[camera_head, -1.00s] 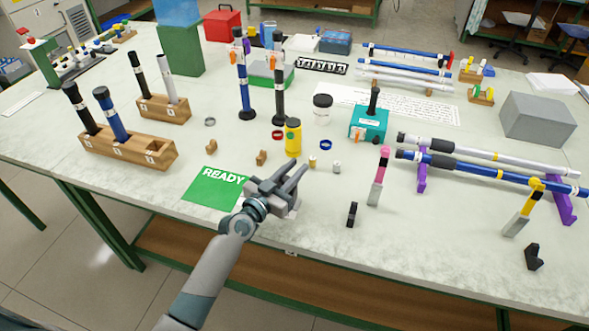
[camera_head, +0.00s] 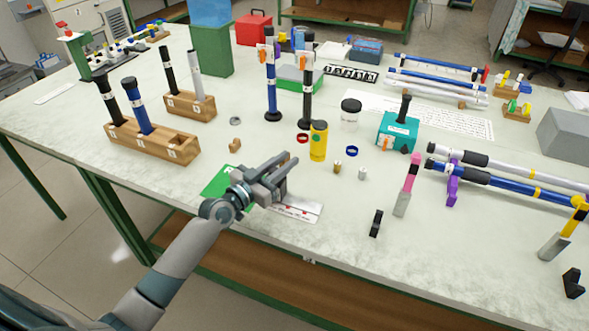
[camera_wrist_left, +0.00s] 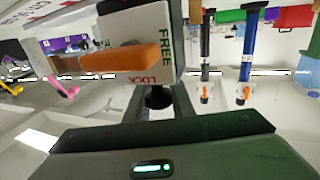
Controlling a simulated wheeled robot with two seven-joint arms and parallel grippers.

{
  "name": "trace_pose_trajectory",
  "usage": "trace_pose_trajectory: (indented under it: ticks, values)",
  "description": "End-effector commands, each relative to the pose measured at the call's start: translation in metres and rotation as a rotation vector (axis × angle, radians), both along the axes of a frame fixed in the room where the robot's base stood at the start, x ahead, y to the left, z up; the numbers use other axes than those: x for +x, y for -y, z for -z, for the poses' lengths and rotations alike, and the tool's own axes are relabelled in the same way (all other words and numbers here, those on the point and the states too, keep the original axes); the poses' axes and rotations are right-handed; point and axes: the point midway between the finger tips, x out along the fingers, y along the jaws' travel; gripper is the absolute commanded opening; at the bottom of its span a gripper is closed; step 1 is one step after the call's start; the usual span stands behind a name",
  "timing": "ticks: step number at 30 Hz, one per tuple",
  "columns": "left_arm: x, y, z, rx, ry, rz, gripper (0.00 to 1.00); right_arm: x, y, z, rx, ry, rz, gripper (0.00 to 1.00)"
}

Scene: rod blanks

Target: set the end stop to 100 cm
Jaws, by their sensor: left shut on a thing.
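My left gripper (camera_head: 287,168) is at the near middle of the table, above the green READY mat (camera_head: 216,182). In the left wrist view, a pale block with FREE and LOCK lettering and an orange lever (camera_wrist_left: 128,57) fills the upper left, close to the camera. My left gripper is shut on this block. In the head view its fingers hide most of what they hold. A white strip with red marks (camera_head: 298,208) shows just below the gripper. I cannot read a scale or tell the stop's setting. My right gripper is not in view.
Upright blue (camera_head: 271,85) and black (camera_head: 307,85) rods with orange levers stand beyond. A yellow bottle (camera_head: 318,142), a teal box (camera_head: 397,131) and a pink-topped tool (camera_head: 408,185) are to the right. Wooden holders (camera_head: 155,142) stand left. The near table edge is close below the gripper.

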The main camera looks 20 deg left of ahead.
Motion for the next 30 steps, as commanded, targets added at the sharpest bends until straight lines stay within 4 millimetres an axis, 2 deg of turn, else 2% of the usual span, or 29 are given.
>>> trace_pose_trajectory:
  ticks: [8, 9, 11, 23, 30]
  values:
    - [0.0, -0.001, 0.0, -0.001, -0.003, 0.001, 0.0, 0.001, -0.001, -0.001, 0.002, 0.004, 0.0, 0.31]
    - [0.0, -0.001, 0.0, -0.001, -0.003, 0.001, 0.26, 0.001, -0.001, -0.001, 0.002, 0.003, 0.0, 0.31]
    - [0.0, 0.0, 0.0, -0.001, -0.003, 0.001, 0.4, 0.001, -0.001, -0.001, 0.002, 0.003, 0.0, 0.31]
    - [-0.002, -0.001, 0.0, 0.0, -0.002, 0.001, 0.4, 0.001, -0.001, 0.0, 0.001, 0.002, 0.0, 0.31]
    - [-0.02, -0.008, 0.002, 0.0, -0.003, 0.001, 0.4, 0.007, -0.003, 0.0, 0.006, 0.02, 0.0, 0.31]
